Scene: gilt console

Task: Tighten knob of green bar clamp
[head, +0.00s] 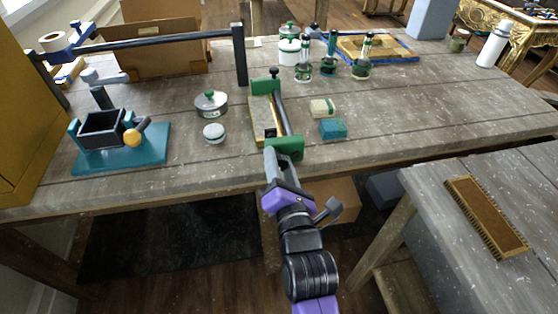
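The green bar clamp lies on the wooden workbench (370,105), with a green far jaw (265,86), a green near jaw (286,151) and a dark bar (283,116) between them. A pale, yellowish board (260,118) lies along the bar between the jaws. A small black knob-like part (274,73) stands at the far jaw; I cannot tell whether it is the tightening knob. My gripper (270,158) is at the near jaw, over the bench's front edge. Its tips are small and seem to meet or overlap the jaw, so contact and opening are unclear.
A teal-based vise (122,150) stands left. A lidded pot (211,103), white tin (214,133), brush (321,108) and teal block (333,129) flank the clamp. Bottles (330,64) and a dark rail (160,40) stand behind. A side table (450,270) holds a brown brush (486,215).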

